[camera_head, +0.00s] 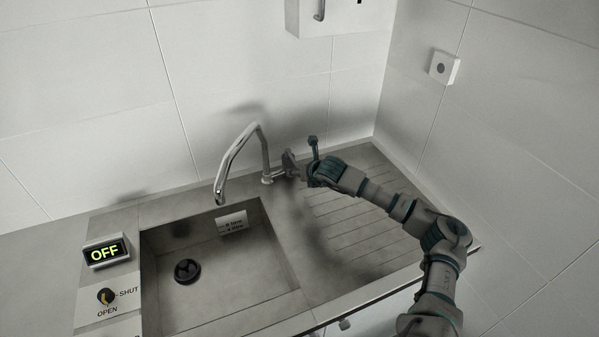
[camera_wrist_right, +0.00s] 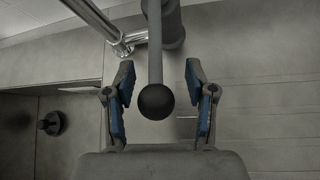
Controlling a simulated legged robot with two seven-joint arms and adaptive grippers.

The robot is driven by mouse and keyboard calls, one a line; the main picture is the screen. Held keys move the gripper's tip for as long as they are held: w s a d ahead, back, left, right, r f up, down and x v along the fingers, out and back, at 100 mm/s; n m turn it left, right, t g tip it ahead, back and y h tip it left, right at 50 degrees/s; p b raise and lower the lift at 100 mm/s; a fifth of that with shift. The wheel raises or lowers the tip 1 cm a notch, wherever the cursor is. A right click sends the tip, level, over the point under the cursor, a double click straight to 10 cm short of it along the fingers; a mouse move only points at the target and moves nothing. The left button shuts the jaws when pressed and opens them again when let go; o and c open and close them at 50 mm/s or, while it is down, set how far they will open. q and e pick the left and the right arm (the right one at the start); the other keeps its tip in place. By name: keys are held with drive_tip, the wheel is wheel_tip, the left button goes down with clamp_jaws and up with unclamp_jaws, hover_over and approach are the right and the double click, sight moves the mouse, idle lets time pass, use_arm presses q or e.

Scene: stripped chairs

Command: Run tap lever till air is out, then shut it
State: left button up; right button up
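The chrome tap (camera_head: 243,150) arches over the sink, and no water shows at its spout. My right gripper (camera_head: 290,164) is beside the tap's base. In the right wrist view the tap lever (camera_wrist_right: 155,50) is a grey rod ending in a dark ball. The ball lies between the blue-padded fingers of my right gripper (camera_wrist_right: 160,85), which are open with a gap on each side. The tap's chrome pipe (camera_wrist_right: 92,14) shows at upper left there. In the head view the lever cannot be told apart clearly from the gripper. My left gripper is in neither view.
The sink basin (camera_head: 289,270) has a dark drain (camera_head: 187,270) and a litre-marked label (camera_head: 231,222). A display (camera_head: 105,252) reads OFF, above a SHUT/OPEN knob (camera_head: 106,296). A ribbed drainboard (camera_head: 370,225) lies under my right arm. Tiled walls stand behind and at right.

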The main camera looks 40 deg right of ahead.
drive_tip(key=shift+s+r, duration=0.3)
drive_tip(key=v, duration=1.1)
drive_tip(key=shift+s+f, duration=0.1)
